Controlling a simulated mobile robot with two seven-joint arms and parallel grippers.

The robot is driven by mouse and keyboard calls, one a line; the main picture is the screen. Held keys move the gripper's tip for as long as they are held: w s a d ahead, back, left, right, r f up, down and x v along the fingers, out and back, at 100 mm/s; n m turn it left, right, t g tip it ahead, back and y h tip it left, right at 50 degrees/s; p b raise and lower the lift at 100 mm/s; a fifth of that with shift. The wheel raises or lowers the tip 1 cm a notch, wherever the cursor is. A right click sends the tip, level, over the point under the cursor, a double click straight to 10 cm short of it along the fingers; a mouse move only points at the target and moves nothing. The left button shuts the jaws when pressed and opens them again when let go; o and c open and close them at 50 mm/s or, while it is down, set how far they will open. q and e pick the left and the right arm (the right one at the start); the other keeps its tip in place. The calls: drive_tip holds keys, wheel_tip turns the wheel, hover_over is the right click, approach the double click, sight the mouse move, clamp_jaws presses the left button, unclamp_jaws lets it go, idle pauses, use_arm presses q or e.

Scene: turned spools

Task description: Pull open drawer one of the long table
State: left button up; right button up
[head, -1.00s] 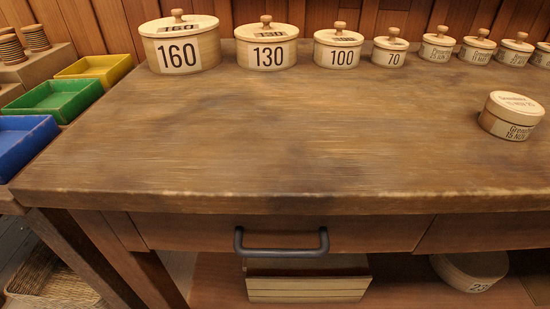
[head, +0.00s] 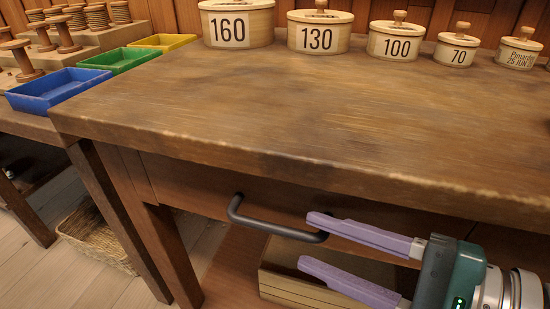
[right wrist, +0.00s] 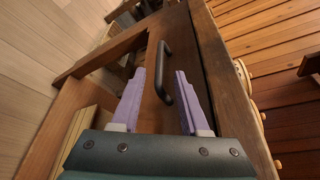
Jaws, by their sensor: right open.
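The long table (head: 300,110) has a brown wooden top. Its drawer front (head: 200,188) lies under the top edge and looks flush with the frame. A dark bar handle (head: 262,228) is fixed across the drawer; it also shows in the right wrist view (right wrist: 161,72). My right gripper (head: 310,242), with lilac fingers, comes in from the right. In the head view, its upper fingertip overlaps the handle's right end. In the right wrist view its fingers (right wrist: 156,92) are spread apart, with the handle ahead between them; contact cannot be told. My left gripper is not in view.
Round lidded boxes (head: 318,35) line the back of the table. Blue (head: 55,92), green (head: 118,62) and yellow (head: 165,42) trays and several spools (head: 68,36) stand at left. A wooden box (head: 300,290) sits below the drawer, a basket (head: 90,232) on the floor.

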sight(290, 234)
drive_tip(key=x, duration=0.6)
drive_tip(key=shift+w+a+f+b, duration=0.1)
drive_tip(key=shift+w+a+b, duration=0.15)
drive_tip(key=shift+b, duration=0.15)
drive_tip(key=shift+s, duration=0.1)
drive_tip(key=shift+c, duration=0.4)
clamp_jaws()
idle(0.4)
